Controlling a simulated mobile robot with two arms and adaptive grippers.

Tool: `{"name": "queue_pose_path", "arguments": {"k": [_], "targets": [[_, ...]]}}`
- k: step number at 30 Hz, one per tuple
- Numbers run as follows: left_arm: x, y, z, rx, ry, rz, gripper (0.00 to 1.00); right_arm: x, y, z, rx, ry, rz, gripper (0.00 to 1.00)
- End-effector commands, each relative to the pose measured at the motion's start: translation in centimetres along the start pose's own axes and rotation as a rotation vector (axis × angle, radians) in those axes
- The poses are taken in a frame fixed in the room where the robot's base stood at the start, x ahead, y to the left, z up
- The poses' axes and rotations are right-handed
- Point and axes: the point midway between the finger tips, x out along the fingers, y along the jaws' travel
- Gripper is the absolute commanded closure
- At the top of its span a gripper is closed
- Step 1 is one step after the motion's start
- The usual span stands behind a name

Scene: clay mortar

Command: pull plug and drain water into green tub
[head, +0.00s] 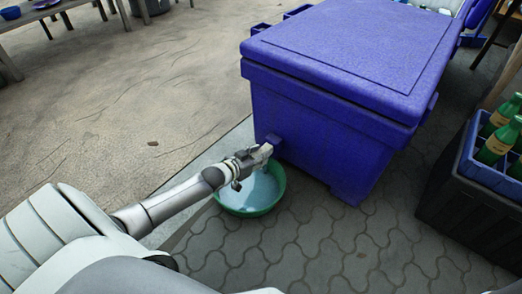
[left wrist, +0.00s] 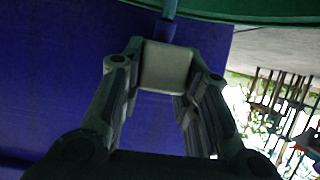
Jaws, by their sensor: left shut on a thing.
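The big blue cooler (head: 330,70) with its lid shut stands on the paving; its wall fills much of the left wrist view (left wrist: 60,70). A short blue drain spout (head: 275,141) sticks out low on its side. My left gripper (head: 262,154) is shut on a pale, block-like plug (left wrist: 166,68) in front of the spout. A thin bluish stream (left wrist: 170,9) shows beyond the plug in the left wrist view, between spout and tub. The green tub (head: 246,213) sits below the gripper and holds pale bluish water (head: 262,191). My right gripper is not in view.
A blue crate of green bottles (head: 488,170) stands on a dark box (head: 465,205) at the right. Tables (head: 45,15) stand at the far upper left.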

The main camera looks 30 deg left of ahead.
Motion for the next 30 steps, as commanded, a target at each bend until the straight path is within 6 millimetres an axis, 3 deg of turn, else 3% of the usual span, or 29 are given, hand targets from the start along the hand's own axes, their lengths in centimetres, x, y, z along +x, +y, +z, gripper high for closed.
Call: {"name": "queue_pose_path", "arguments": {"k": [6,7,11,23,30], "targets": [[-0.1,0.2,0.4,0.0,-0.005,0.004,1.0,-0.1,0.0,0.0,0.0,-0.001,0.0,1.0],[-0.1,0.2,0.4,0.0,-0.005,0.004,0.66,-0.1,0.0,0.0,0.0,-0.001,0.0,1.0],[-0.1,0.2,0.4,0.0,-0.004,0.004,0.5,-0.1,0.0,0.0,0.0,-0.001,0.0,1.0],[-0.3,0.1,0.3,0.0,-0.003,0.003,0.48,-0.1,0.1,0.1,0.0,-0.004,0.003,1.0],[-3.0,0.1,0.4,0.0,-0.004,0.003,0.48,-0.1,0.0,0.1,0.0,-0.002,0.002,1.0]]}}
